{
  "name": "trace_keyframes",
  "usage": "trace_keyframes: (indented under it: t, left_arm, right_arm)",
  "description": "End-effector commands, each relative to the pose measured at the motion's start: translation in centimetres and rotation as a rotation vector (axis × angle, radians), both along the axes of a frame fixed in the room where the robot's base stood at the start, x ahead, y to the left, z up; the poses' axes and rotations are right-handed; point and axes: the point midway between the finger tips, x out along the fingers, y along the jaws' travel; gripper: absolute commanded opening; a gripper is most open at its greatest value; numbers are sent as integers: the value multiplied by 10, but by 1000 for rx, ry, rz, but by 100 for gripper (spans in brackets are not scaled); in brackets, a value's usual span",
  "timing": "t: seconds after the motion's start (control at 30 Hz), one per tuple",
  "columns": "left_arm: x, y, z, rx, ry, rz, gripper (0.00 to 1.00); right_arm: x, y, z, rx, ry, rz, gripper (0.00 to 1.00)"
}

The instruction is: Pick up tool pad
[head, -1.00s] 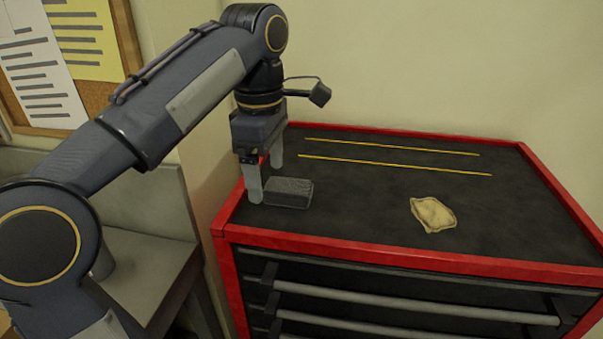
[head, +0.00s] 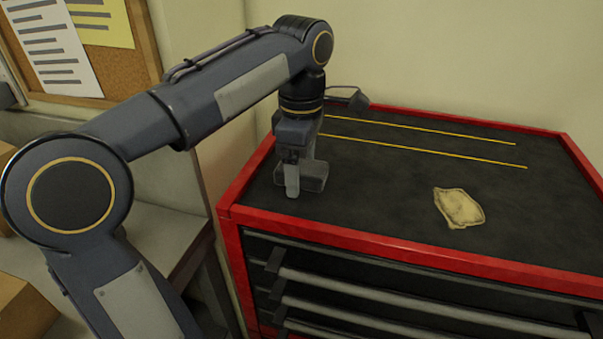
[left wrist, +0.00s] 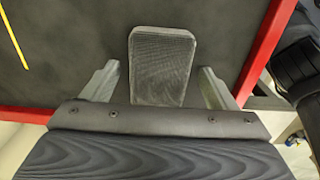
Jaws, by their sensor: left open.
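The tool pad (left wrist: 162,62) is a dark grey rounded block with a fine textured face. It lies on the black top of the red cabinet, near the left end. My left gripper (left wrist: 160,85) is open, with one finger on each side of the pad and a visible gap to each. In the head view the left gripper (head: 298,180) points down at the pad (head: 315,178), and its fingers partly hide it. I cannot tell whether the pad touches the gripper. My right gripper is not in view.
A crumpled tan cloth (head: 459,208) lies on the cabinet top to the right. Two thin yellow lines (head: 430,148) run along the back. The cabinet has a raised red rim (head: 400,248). The middle of the top is clear.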

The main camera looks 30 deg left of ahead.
Motion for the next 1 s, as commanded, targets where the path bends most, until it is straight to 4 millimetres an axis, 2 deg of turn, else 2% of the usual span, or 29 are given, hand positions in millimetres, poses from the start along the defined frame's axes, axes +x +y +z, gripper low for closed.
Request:
trace_keyframes:
  t: [0.2,0.57,0.87,1.0]
  left_arm:
    - [0,0,0,-1,-1,1,79]
    - [0,0,0,-1,-1,0,32]
    - [0,0,2,-1,-2,0,32]
    - [1,0,14,-1,-3,-1,32]
  right_arm:
    - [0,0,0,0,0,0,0]
    - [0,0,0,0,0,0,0]
    - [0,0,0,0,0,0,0]
    - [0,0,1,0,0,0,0]
